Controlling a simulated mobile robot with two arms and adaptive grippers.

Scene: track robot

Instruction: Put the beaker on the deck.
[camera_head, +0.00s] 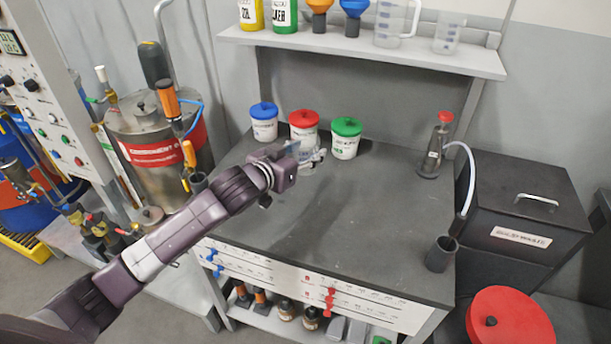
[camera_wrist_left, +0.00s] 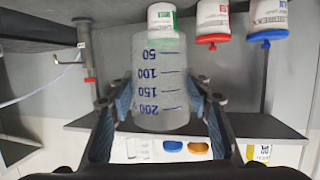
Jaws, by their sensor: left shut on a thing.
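The beaker (camera_wrist_left: 160,85) is clear, with blue volume marks, and sits between my left gripper's fingers in the left wrist view. In the head view only a pale part of the beaker (camera_head: 308,167) shows behind my left gripper (camera_head: 312,158), which covers the rest. My left gripper (camera_wrist_left: 160,108) is shut on the beaker. It is over the back left part of the dark bench top (camera_head: 350,225), which I take as the deck. I cannot tell whether the beaker touches it. My right gripper is not in view.
Jars with blue (camera_head: 264,122), red (camera_head: 304,127) and green (camera_head: 345,140) lids stand close behind the beaker. A red-capped bottle (camera_head: 433,150) and a dark cup (camera_head: 440,254) stand on the right side. A shelf (camera_head: 360,48) hangs above. The bench's middle and front are clear.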

